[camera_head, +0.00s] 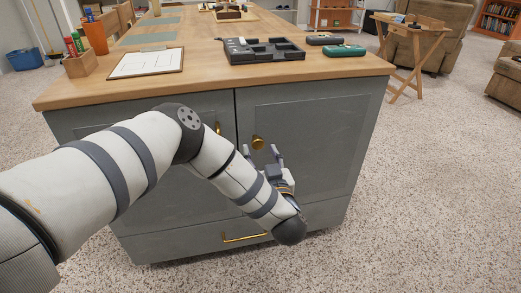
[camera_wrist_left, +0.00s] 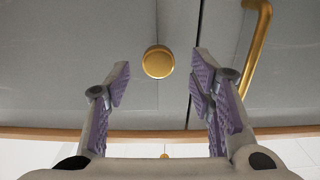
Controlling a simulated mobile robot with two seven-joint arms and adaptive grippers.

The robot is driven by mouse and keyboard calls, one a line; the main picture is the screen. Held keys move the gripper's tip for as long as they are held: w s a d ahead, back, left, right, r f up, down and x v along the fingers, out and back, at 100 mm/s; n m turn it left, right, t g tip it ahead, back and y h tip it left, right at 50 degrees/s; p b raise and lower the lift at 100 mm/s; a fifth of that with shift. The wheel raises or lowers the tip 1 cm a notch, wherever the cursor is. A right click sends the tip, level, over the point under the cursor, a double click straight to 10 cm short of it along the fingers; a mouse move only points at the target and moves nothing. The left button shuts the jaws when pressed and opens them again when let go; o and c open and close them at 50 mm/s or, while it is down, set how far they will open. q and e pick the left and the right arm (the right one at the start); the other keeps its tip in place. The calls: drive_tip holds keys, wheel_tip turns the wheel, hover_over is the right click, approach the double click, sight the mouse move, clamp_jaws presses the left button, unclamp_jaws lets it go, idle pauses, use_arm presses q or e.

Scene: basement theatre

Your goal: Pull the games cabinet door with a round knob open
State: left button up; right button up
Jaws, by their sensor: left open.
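The round brass knob (camera_head: 257,142) is on the right-hand grey door (camera_head: 308,140) of the cabinet, which looks shut. My left gripper (camera_head: 262,153) is in front of this door, fingers pointing at it just around the knob's level. In the left wrist view the knob (camera_wrist_left: 158,61) shows between the two open, purple-padded fingertips (camera_wrist_left: 162,70), with gaps on both sides. I cannot tell whether the tips reach past it. The left-hand door's brass bar handle (camera_wrist_left: 258,45) is to the right in that view. My left arm hides much of that door in the head view.
A drawer with a brass bar handle (camera_head: 245,237) is below the doors. The carpet (camera_head: 430,200) right of the cabinet is clear.

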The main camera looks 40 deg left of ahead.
sight(259, 146)
use_arm(q)
drive_tip(key=x, duration=0.4)
drive_tip(key=shift+w+a+r+b, duration=0.1)
drive_tip(key=shift+w+a+b, duration=0.1)
drive_tip(key=shift+w+b, duration=0.15)
drive_tip(key=shift+c, duration=0.5)
clamp_jaws()
drive_tip(key=shift+d, duration=0.1)
